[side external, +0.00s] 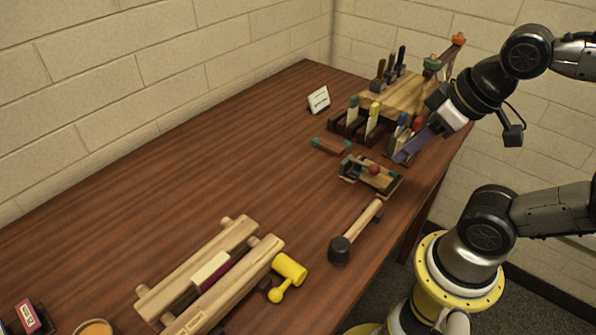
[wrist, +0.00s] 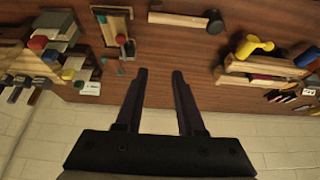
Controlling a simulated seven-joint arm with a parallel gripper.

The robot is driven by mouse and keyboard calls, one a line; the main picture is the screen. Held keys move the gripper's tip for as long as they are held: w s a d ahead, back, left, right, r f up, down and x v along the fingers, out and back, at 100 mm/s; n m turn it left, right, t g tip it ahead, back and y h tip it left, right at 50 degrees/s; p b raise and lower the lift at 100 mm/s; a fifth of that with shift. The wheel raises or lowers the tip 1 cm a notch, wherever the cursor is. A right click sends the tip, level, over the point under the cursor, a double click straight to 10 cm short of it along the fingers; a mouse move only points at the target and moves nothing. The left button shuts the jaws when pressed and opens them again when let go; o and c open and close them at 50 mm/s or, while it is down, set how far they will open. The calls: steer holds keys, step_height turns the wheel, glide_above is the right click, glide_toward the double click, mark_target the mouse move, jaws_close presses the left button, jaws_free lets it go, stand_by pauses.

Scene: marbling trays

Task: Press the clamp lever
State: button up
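A small wooden clamp fixture (side external: 382,181) with dark metal parts lies on the table near its right edge. A red ball knob (side external: 374,169), which looks like the end of the clamp lever, stands on it. In the wrist view the fixture (wrist: 101,12) is at the top left, with the red knob (wrist: 121,39) at its lower end. My gripper (side external: 398,158) is above and to the right of the fixture, apart from the knob. The wrist view shows my gripper (wrist: 160,74) with its fingers spread and nothing between them.
A wooden tool rack (side external: 390,97) with several handled tools stands behind the fixture, close to my gripper. A teal-ended red bar (side external: 331,146) lies left of the fixture. The table's left middle is clear.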

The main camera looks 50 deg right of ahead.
steer(key=shift+s+d, duration=0.1)
steer(key=shift+d, duration=0.2)
steer(key=shift+c, duration=1.2)
steer(key=d+g+h, duration=0.1)
steer(key=d+f+n+h, duration=0.1)
steer(key=d+f+g, duration=0.1)
steer(key=d, duration=0.1)
steer(key=shift+f+n+g+h, duration=0.25)
steer(key=shift+n+g+h, duration=0.05)
steer(key=shift+n+h, duration=0.1)
jaws_close()
steer(key=w+a+f+n+t+h, duration=0.1)
steer(key=w+a+f+n+h, duration=0.4)
steer(key=f+n, duration=0.4)
steer(key=shift+w+a+f+n+h, duration=0.2)
steer(key=shift+w+n+h, duration=0.75)
steer(key=shift+n, duration=1.55)
